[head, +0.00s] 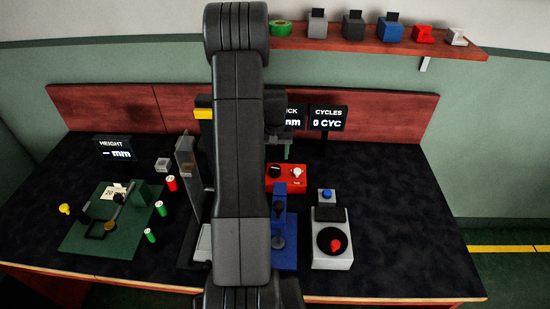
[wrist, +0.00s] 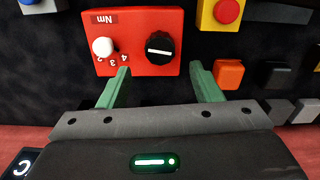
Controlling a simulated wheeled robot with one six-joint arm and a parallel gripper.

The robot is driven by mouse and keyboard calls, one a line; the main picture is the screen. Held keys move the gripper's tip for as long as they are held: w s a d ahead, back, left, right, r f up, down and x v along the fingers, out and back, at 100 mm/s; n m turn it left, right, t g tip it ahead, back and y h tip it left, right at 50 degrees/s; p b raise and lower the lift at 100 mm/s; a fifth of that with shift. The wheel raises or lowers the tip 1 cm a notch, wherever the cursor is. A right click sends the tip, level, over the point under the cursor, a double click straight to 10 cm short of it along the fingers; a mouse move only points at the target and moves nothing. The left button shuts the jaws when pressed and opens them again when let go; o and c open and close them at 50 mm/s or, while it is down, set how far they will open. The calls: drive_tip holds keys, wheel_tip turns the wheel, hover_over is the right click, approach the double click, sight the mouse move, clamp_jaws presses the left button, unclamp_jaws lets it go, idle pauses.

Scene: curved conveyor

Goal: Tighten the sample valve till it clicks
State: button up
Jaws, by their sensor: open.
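A red box (wrist: 141,40) marked Nm shows upside down in the wrist view, with a white knob (wrist: 103,46) beside a number scale and a black knob (wrist: 160,45) with a white line. No visible label names the sample valve, so I cannot tell for sure which knob it is. The red box (head: 285,183) also shows in the head view, right of my arm. My gripper (wrist: 159,68) is open, its green fingers apart, with nothing between their tips. The fingertips overlap the box's near edge in the picture; both knobs lie beyond them. Contact cannot be told.
A yellow box with a red button (wrist: 228,10), an orange block (wrist: 229,75) and several dark and grey blocks lie to the right in the wrist view. A blue press (head: 283,255) and a grey box with a black disc (head: 331,262) stand in front. My arm hides the bench's middle.

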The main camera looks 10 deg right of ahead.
sight(275, 168)
wheel_tip(275, 168, up, 7)
drive_tip(key=p, duration=0.3)
drive_tip(key=shift+f+b, duration=0.2)
drive_tip(key=shift+b, duration=0.5)
drive_tip(key=shift+s+b, duration=0.15)
drive_tip(key=shift+b, duration=0.8)
wheel_tip(275, 168, down, 13)
drive_tip(key=p, duration=0.3)
drive_tip(key=shift+f, duration=0.1)
drive_tip(key=shift+c, duration=0.5)
